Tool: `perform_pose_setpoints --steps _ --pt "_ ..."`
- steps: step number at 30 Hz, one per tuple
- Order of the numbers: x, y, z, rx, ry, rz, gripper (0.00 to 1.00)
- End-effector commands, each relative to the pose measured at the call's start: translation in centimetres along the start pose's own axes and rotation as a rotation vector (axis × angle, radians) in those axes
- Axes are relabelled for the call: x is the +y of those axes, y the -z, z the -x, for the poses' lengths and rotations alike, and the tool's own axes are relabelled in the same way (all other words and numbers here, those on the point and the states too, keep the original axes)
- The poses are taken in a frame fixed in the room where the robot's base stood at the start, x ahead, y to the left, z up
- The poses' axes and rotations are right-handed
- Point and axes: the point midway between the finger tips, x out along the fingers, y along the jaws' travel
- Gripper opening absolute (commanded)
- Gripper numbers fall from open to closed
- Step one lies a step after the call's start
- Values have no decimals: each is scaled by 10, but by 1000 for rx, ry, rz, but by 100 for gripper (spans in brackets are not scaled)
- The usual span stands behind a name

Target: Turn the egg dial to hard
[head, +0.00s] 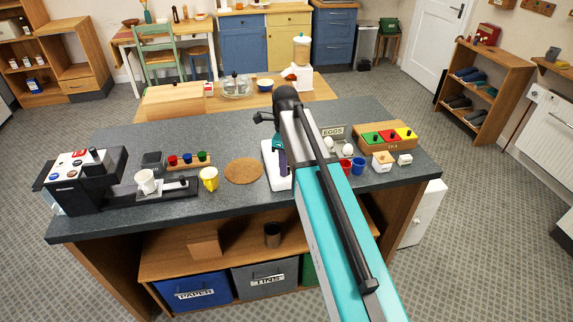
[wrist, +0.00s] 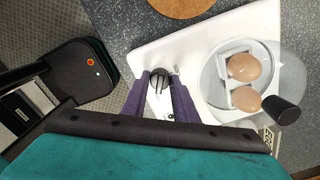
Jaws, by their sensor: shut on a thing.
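A white egg cooker (wrist: 210,35) shows in the wrist view, with two brown eggs (wrist: 243,68) on a rack under a clear lid that has a black handle (wrist: 281,110). A dark round dial (wrist: 158,80) sits on its white base. My gripper (wrist: 158,84) has its two purple fingers closed on either side of the dial. Small marks lie beside the dial, too small to read, so its setting cannot be told. In the head view the white base (head: 268,165) shows left of my arm; the dial and most of the cooker are hidden behind the arm.
On the grey counter (head: 120,140), a round cork mat (head: 243,171) and a yellow cup (head: 209,179) stand left of the cooker. White eggs, red and blue cups (head: 357,166) and a wooden box (head: 370,135) stand to its right. A coffee machine (head: 85,175) is far left.

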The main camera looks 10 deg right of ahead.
Motion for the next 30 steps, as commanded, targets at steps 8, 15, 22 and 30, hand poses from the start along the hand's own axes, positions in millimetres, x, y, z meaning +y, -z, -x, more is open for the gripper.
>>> perform_pose_setpoints --steps 8,15,22,30 --pt "-1 1 0 2 1 -16 4" --pt "0 1 0 2 0 -15 38" --pt "0 1 0 1 0 -14 45" --pt "0 0 3 0 0 -13 45"
